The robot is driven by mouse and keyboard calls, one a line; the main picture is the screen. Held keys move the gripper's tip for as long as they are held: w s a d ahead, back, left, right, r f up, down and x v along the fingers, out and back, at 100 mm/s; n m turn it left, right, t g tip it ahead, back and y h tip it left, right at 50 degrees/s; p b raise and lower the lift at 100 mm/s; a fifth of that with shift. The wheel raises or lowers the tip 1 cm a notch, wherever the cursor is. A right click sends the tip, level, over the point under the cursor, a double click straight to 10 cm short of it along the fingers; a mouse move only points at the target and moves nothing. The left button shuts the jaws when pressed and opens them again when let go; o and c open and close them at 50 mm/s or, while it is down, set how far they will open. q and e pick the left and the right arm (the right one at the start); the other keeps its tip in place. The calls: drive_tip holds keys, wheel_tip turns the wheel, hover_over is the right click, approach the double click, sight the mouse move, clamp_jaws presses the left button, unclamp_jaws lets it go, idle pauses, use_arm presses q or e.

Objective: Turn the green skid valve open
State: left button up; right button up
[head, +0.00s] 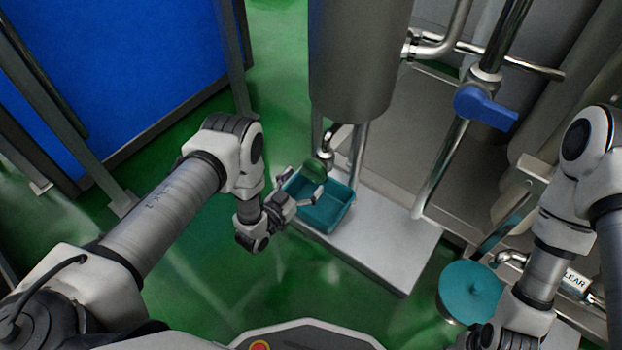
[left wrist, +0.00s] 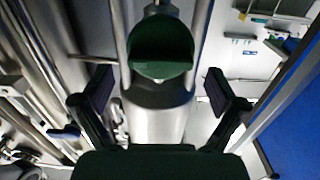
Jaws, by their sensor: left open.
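The green skid valve handle (head: 316,168) sits on a metal pipe below the steel tank, above a teal bin. In the left wrist view the green handle (left wrist: 162,48) is a cupped piece in the upper middle, in front of a steel cylinder. My left gripper (head: 305,186) is open just beside the handle. In the left wrist view the fingers of my left gripper (left wrist: 158,90) stand apart to the left and right, below the handle, with nothing held between them. My right arm shows at the right, but its gripper is out of view.
The teal bin (head: 326,214) stands on a pale skid plate (head: 395,254) under the tank (head: 357,55). A blue valve handle (head: 486,106) is on a pipe to the right. A teal-lidded round container (head: 470,290) stands at the lower right. Green floor lies open in front.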

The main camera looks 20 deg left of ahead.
sight(306, 176)
use_arm(q)
drive_tip(key=x, duration=0.2)
drive_tip(key=shift+w+f+b, duration=0.15)
drive_tip(key=shift+w+b, duration=0.1)
drive_tip(key=shift+b, duration=0.1)
drive_tip(key=shift+w+d, duration=0.15)
drive_tip(key=shift+w, duration=0.05)
drive_tip(key=c, duration=1)
use_arm(e)
drive_tip(key=shift+f, duration=0.65)
